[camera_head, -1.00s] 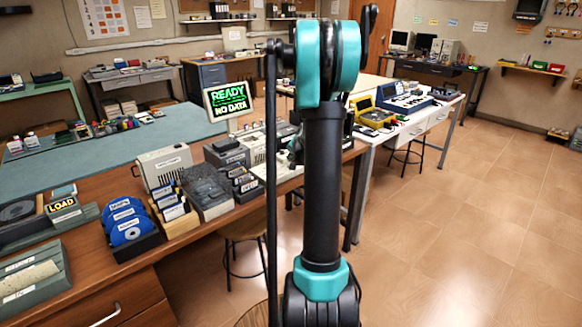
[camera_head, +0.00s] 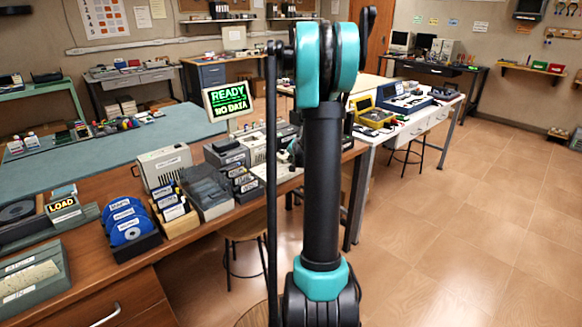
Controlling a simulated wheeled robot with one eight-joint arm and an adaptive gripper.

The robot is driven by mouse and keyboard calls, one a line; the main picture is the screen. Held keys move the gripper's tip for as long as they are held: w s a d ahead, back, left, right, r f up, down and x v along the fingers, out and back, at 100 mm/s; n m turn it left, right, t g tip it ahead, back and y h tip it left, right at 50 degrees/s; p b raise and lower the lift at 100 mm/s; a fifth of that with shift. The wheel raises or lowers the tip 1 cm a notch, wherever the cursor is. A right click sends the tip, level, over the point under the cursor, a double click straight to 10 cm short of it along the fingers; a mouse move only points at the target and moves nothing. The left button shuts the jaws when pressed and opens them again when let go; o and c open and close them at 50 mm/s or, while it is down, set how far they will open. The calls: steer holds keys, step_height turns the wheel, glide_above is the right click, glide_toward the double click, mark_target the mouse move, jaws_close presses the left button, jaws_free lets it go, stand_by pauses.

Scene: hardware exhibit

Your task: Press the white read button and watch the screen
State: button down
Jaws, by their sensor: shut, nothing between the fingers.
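The screen (camera_head: 228,101) stands on the brown wooden desk, left of my arm. It is lit and shows green text, "READY" above "NO DATA", on black in a pale frame. My gripper (camera_head: 294,152) shows only as a small dark and teal part at the left edge of my arm, over the far end of the desk. It looks shut and empty, and my arm hides most of it. A pale device (camera_head: 258,148) stands below the screen. I cannot make out the white read button; it may be behind my arm or too small to tell.
The desk (camera_head: 90,238) holds blue discs (camera_head: 130,222) in a dark stand, a grey case (camera_head: 207,188), a labelled beige box (camera_head: 163,165) and a "LOAD" unit (camera_head: 64,208). A stool (camera_head: 238,232) stands by the desk. The tiled floor (camera_head: 460,230) at right is clear.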

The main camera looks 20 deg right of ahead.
steer(key=shift+f, duration=0.35)
stand_by(0.4)
steer(key=shift+r, duration=0.8)
steer(key=shift+r, duration=0.1)
steer(key=shift+r, duration=2.4)
steer(key=s+a+f+n+g+y, duration=0.1)
steer(key=s+a+f+n+g, duration=0.2)
steer(key=s+a, duration=0.8)
steer(key=s+a+f+n, duration=0.35)
steer(key=s+a, duration=0.35)
steer(key=s, duration=0.7)
steer(key=s+a+f+n+g, duration=0.1)
steer(key=s+f, duration=0.1)
steer(key=s, duration=0.4)
steer(key=s+a+f+n+g, duration=0.1)
steer(key=s+a+f+n, duration=0.1)
steer(key=s, duration=0.4)
steer(key=shift+s, duration=0.15)
